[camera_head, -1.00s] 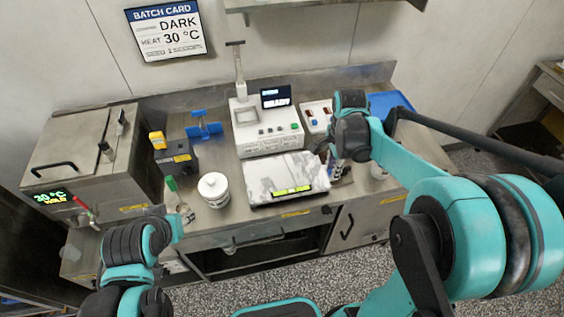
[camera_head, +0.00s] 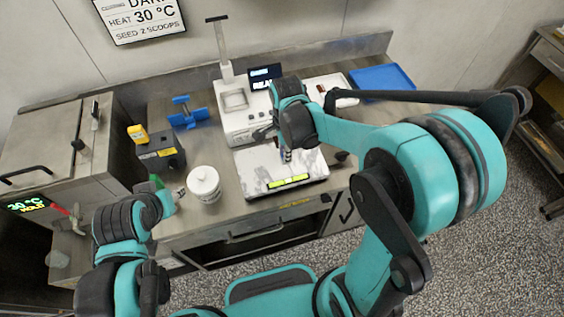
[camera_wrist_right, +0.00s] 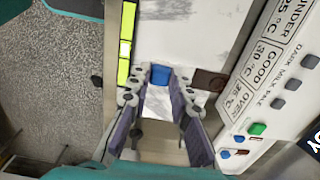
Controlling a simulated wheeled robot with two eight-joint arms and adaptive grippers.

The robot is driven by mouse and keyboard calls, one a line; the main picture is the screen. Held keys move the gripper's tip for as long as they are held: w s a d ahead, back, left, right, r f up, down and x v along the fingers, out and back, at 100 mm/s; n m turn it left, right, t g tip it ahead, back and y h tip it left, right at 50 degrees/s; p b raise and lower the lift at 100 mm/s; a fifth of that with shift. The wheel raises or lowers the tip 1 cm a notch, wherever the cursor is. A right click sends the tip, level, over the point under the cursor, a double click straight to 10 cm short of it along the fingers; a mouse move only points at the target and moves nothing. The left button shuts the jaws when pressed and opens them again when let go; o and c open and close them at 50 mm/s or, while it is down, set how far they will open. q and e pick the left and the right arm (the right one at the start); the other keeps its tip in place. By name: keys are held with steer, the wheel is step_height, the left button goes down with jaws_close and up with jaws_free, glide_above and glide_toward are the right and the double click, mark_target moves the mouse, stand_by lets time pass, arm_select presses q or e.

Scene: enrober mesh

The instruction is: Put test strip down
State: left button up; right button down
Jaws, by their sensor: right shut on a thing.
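My right gripper (camera_head: 286,156) is over the marble slab (camera_head: 255,178) in the head view. In the right wrist view its two fingers (camera_wrist_right: 160,82) are shut on a small blue piece (camera_wrist_right: 160,74), which I take to be the test strip. The piece lies in front of the slab (camera_wrist_right: 165,35); I cannot tell whether it touches it. The slab's yellow-green display strip (camera_wrist_right: 126,45) shows left of the fingers. A dark brown patch (camera_wrist_right: 209,82) is just right of them.
The white machine (camera_head: 245,122) with buttons and a screen stands behind the slab. A white tub (camera_head: 204,184) is left of it. A blue holder (camera_head: 187,114), yellow-topped dark box (camera_head: 160,155) and steel heater cabinet (camera_head: 50,150) are further left. A blue tray (camera_head: 382,82) lies at the back right.

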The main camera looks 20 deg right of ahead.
steer(key=shift+a+f, duration=0.4)
steer(key=shift+a, duration=0.1)
steer(key=shift+f+b, duration=0.7)
steer(key=shift+f, duration=1.2)
steer(key=shift+s, duration=0.1)
steer(key=shift+f, duration=0.2)
steer(key=c, duration=1.4)
jaws_free()
steer(key=shift+r, duration=0.1)
steer(key=shift+o, duration=0.2)
steer(key=shift+r, duration=0.1)
